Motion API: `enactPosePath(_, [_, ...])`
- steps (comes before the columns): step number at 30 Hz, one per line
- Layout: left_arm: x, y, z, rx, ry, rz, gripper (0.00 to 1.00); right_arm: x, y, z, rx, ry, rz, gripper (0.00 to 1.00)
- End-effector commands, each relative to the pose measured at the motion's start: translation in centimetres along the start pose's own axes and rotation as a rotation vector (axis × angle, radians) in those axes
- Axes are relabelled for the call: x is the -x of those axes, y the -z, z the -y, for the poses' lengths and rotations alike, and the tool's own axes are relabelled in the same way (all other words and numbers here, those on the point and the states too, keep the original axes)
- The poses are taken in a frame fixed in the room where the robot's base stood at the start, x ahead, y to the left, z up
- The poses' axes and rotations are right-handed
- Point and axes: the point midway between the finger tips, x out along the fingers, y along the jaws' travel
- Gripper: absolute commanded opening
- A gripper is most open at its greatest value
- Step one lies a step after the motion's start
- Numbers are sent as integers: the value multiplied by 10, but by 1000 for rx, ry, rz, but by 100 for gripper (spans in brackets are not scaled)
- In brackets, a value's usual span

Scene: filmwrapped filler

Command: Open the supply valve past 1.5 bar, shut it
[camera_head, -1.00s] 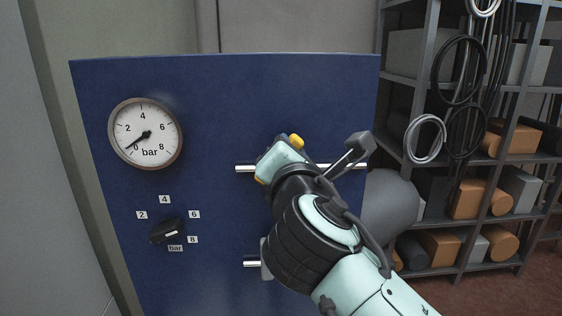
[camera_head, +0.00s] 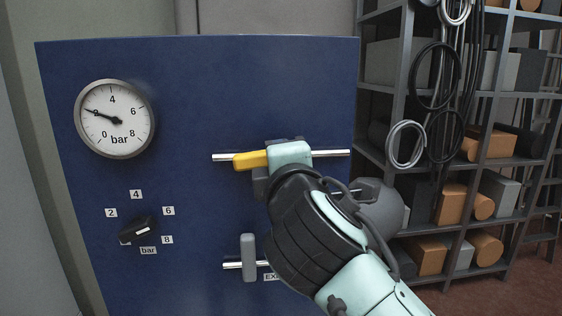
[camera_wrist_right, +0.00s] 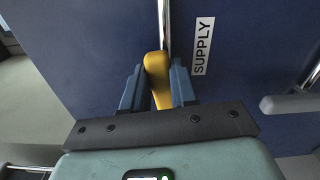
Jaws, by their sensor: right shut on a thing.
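The supply valve's yellow lever (camera_head: 250,161) lies along the upper horizontal pipe (camera_head: 330,154) on the blue panel. In the wrist view the yellow lever (camera_wrist_right: 158,80) sits between my right gripper's two blue-grey fingers, in line with the pipe, beside a SUPPLY label (camera_wrist_right: 203,46). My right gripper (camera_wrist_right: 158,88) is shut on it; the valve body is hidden. The round gauge (camera_head: 115,119) has its needle pointing left and slightly up, at about 2 bar. My left gripper is not in view.
The blue panel (camera_head: 190,90) also carries a black knob (camera_head: 135,230) with number labels. Below the supply pipe, a grey lever (camera_head: 248,257) stands upright across a lower pipe, its label partly hidden. Shelves (camera_head: 440,180) with boxes and hanging cables stand at the right.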

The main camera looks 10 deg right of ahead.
Motion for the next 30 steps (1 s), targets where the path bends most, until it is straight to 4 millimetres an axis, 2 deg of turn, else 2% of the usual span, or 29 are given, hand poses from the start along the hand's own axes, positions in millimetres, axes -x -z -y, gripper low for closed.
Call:
enactPosePath(17, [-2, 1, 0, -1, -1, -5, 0, 0, -1, 0, -33, -2, 1, 0])
enactPosePath(18, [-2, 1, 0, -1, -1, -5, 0, 0, -1, 0, -33, -2, 1, 40])
enactPosePath(19, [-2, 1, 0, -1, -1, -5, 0, 0, -1, 0, -33, -2, 1, 50])
enactPosePath(20, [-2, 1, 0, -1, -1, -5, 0, 0, -1, 1, -32, -2, 1, 53])
enactPosePath(30, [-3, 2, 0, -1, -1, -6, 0, 4, 0, 2, -31, 0, -1, 53])
